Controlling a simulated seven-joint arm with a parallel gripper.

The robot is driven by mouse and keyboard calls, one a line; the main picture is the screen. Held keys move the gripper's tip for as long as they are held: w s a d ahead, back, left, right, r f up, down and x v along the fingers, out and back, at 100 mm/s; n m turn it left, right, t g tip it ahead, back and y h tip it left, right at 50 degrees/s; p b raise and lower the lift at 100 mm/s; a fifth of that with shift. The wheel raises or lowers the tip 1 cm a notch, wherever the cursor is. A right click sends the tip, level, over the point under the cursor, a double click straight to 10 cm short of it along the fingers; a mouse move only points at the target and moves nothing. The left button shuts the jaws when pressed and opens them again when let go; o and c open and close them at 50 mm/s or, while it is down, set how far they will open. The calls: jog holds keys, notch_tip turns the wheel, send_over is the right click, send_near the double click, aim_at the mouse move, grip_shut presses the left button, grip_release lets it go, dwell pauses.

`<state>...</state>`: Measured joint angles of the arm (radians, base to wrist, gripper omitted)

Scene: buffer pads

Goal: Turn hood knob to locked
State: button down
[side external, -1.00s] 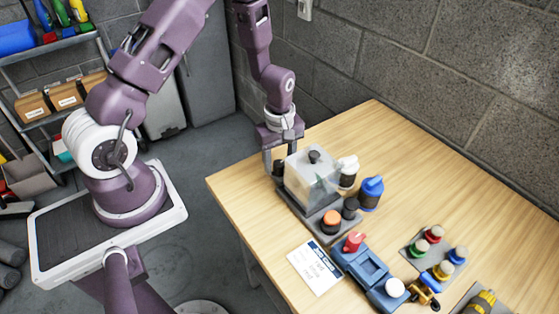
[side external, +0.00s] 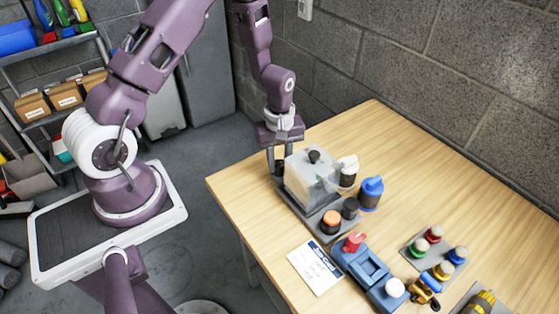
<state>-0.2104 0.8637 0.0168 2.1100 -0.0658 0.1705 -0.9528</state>
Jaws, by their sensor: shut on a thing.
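A clear, box-shaped hood (side external: 311,180) with a black handle (side external: 314,156) on top stands on a dark grey base plate (side external: 318,226) near the table's far left edge. My gripper (side external: 279,166) points down at the hood's left side, beside its wall. Its fingers are shut on a small dark knob (side external: 279,169), which I take to be the hood knob. The fingers hide most of the knob, so its pointer and any locked mark cannot be read.
An orange-topped button (side external: 331,220) and a black knob (side external: 350,208) sit before the hood. A printed card (side external: 315,266), blue fixture (side external: 367,268) and several coloured knobs (side external: 434,233) lie nearer. The table's back right is clear.

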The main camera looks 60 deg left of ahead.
jog(key=m, duration=0.4)
jog(key=shift+m, duration=0.3)
jog(key=m, duration=0.3)
jog(key=shift+m, duration=0.3)
jog(key=m, duration=0.4)
jog(key=shift+m, duration=2)
jog(key=c, duration=1.1)
grip_release()
